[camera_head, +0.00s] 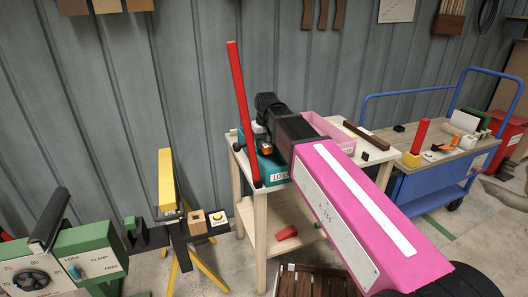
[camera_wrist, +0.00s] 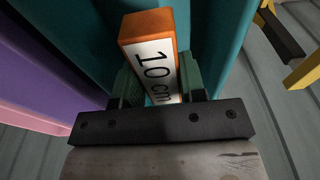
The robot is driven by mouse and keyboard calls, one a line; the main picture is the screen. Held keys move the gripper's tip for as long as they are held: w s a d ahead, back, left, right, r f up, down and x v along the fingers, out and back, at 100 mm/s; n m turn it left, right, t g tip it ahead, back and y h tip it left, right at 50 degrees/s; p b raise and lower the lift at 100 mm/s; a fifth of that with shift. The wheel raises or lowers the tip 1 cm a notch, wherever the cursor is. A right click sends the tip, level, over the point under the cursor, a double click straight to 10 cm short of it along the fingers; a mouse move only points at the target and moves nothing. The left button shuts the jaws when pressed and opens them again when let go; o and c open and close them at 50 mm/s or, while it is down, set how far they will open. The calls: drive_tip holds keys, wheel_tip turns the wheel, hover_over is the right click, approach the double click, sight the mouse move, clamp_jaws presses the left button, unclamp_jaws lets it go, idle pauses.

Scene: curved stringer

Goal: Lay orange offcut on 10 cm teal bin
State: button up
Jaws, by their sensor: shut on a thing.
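The orange offcut (camera_wrist: 152,58) has a white face marked "10 cm". My gripper (camera_wrist: 154,92) is shut on it, with a finger on each side. In the head view the orange offcut (camera_head: 267,149) shows as a small patch below my dark gripper (camera_head: 264,143). The teal bin (camera_head: 270,172) stands on the wooden table, with a partly covered "10 c" label on its front. The offcut is over the bin or within its opening; I cannot tell whether it touches. Teal bin walls (camera_wrist: 218,45) lie close around it in the wrist view.
A tall red bar (camera_head: 238,100) stands tilted at the left of the wooden table (camera_head: 248,205). A pink bin (camera_head: 325,130) is behind my arm; a purple surface (camera_wrist: 50,65) shows beside the teal. A blue cart (camera_head: 425,180) is right, a yellow stand (camera_head: 166,180) left.

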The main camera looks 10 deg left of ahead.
sight(264, 157)
drive_tip(key=shift+f, duration=1.9)
drive_tip(key=shift+f, duration=0.15)
drive_tip(key=o, duration=1)
drive_tip(key=r, duration=0.8)
drive_tip(key=s+r, duration=0.1)
drive_tip(key=r, duration=0.3)
drive_tip(key=shift+s+d+r, duration=0.1)
drive_tip(key=shift+d+r, duration=0.05)
drive_tip(key=shift+d, duration=0.25)
